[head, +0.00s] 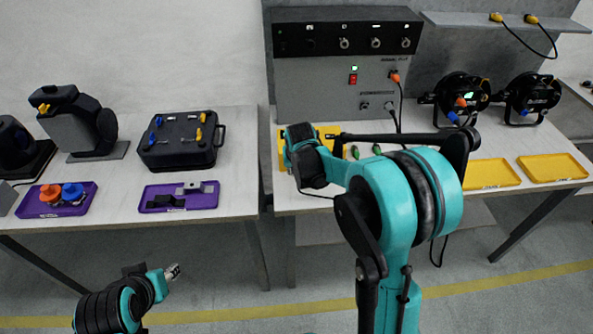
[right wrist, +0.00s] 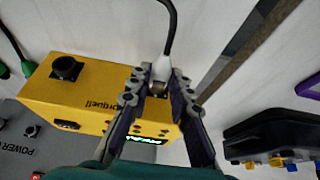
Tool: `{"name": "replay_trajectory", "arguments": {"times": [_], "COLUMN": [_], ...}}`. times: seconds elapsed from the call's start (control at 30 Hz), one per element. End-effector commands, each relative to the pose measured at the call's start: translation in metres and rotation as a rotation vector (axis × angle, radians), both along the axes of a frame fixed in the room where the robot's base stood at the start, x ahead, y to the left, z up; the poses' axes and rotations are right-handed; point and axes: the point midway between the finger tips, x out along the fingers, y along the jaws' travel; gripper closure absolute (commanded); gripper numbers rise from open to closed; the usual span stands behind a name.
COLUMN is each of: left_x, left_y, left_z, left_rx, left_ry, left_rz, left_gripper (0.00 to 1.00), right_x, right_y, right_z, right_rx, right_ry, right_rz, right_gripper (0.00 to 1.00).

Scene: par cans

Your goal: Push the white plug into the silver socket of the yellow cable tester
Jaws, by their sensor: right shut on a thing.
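The yellow cable tester (right wrist: 100,92) fills the middle left of the right wrist view; in the head view its yellow body (head: 330,131) shows partly behind my right arm. My right gripper (right wrist: 158,88) is shut on the white plug (right wrist: 162,68), whose black cable rises from it. The silver socket (right wrist: 157,89) shows at the plug's lower end, between the fingers. Plug and socket look lined up and touching, but I cannot tell how deep the plug sits. My left gripper (head: 173,271) is low in front of the left table, apart from everything; its jaw opening is unclear.
The tester has a black socket (right wrist: 67,68) and a small lit green display (right wrist: 142,140). A grey power panel (head: 340,95) stands behind. A black case (head: 183,140) and a purple tray (head: 180,197) lie on the left table. Yellow trays (head: 553,167) are at right.

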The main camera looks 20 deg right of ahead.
Motion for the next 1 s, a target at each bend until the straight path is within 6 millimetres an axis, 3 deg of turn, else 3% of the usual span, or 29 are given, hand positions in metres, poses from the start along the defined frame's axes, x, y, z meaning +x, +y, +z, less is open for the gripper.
{"name": "replay_trajectory", "arguments": {"times": [0.13, 0.17, 0.23, 0.27, 0.67, 1.0], "left_x": [0.000, 0.000, 0.000, 0.000, 0.000, 0.000], "left_y": [0.000, 0.000, 0.000, 0.000, 0.000, 0.000], "left_z": [0.000, 0.000, 0.000, 0.000, 0.000, 0.000], "left_rx": [0.000, 0.000, 0.000, 0.000, 0.000, 0.000], "left_ry": [0.000, 0.000, 0.000, 0.000, 0.000, 0.000], "left_rz": [0.000, 0.000, 0.000, 0.000, 0.000, 0.000], "left_gripper": [0.60, 0.60, 0.60, 0.60, 0.60, 0.60], "right_x": [0.000, 0.000, 0.000, 0.000, -0.003, -0.031], "right_y": [0.000, 0.000, 0.000, 0.000, 0.001, 0.007], "right_z": [0.000, 0.000, 0.000, 0.000, 0.008, 0.071], "right_rx": [0.000, 0.000, 0.000, 0.000, 0.000, 0.000], "right_ry": [-0.001, -0.001, -0.001, -0.001, -0.001, -0.001], "right_rz": [0.000, 0.000, 0.000, 0.000, 0.000, 0.000], "right_gripper": [1.00, 0.78, 0.59, 0.56, 0.56, 0.56]}}
